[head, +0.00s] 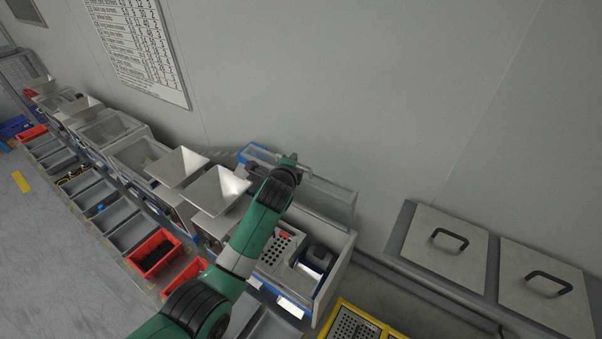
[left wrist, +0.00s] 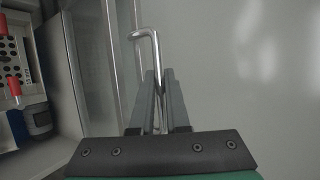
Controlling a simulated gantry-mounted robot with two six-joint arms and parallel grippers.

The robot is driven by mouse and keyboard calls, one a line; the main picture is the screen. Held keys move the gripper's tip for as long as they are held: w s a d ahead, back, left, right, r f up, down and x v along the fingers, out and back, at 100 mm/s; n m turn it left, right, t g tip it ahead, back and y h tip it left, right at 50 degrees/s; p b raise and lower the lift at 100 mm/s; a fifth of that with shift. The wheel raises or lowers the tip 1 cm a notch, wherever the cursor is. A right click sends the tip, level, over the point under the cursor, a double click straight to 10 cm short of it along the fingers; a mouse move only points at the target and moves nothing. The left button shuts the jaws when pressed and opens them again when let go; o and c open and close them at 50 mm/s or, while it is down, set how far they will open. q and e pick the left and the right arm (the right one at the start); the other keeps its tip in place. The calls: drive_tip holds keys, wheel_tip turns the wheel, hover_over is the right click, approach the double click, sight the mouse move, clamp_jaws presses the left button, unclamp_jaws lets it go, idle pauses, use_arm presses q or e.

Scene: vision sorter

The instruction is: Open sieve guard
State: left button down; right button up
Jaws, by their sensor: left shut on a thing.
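The sieve guard (head: 332,198), a clear panel in a pale frame, stands along the wall side of the sieve box (head: 338,272), which shows its perforated plate and a dark blue-grey part. My left arm reaches across the box to the guard's upper edge. My left gripper (left wrist: 160,78) is shut on a bent metal rod handle (left wrist: 146,36). The rod passes between the two fingers in the left wrist view. The arm hides part of the guard and box in the head view, so I cannot tell the guard's exact angle. My right gripper is out of view.
Metal hoppers (head: 217,188) stand in a row to the left, with grey and red bins (head: 154,252) in front. A yellow-framed tray (head: 360,322) lies at the lower right. Two lids with black handles (head: 448,238) are at the right.

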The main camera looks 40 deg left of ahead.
use_arm(q)
drive_tip(key=shift+w, duration=0.3)
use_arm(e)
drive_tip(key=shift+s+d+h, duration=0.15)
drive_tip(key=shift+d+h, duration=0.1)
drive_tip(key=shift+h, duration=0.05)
use_arm(q)
drive_tip(key=c, duration=0.9)
unclamp_jaws()
